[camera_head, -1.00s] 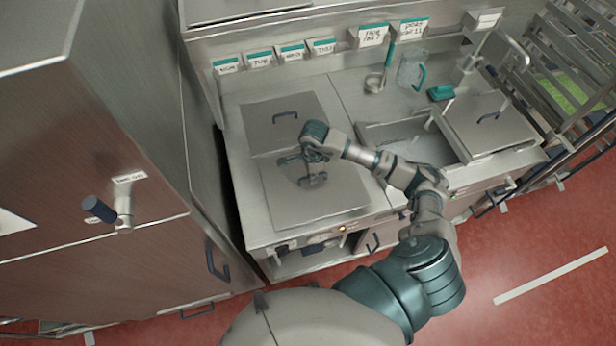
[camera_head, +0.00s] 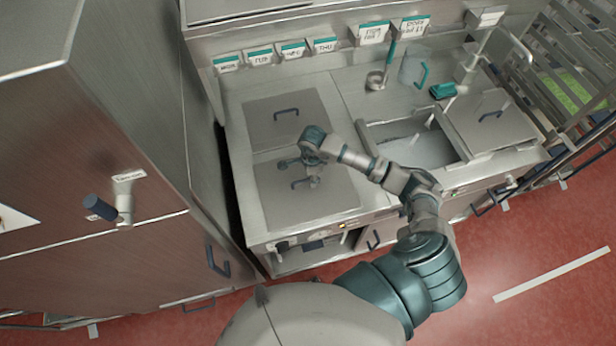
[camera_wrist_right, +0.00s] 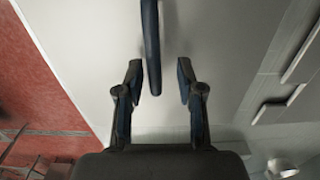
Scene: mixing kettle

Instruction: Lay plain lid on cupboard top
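A flat steel lid (camera_head: 330,203) with a dark blue bar handle (camera_head: 305,183) lies at the front left of the steel worktop. A second flat panel (camera_head: 262,128) with a similar handle lies just behind it. I cannot tell any marking on either. My right gripper (camera_head: 300,172) is over the front lid by its handle. In the right wrist view its two fingers (camera_wrist_right: 158,82) stand apart, with the handle (camera_wrist_right: 151,45) between them and a gap on each side. The lid surface (camera_wrist_right: 95,50) spreads behind. My left gripper is in neither view.
An open sink-like basin (camera_head: 400,150) is right of the lids, with a lidded section (camera_head: 490,125) beyond. A green-handled tool (camera_head: 376,80), a clear jug (camera_head: 412,68) and a green item (camera_head: 442,91) stand behind. A tall steel cabinet (camera_head: 90,160) rises at left.

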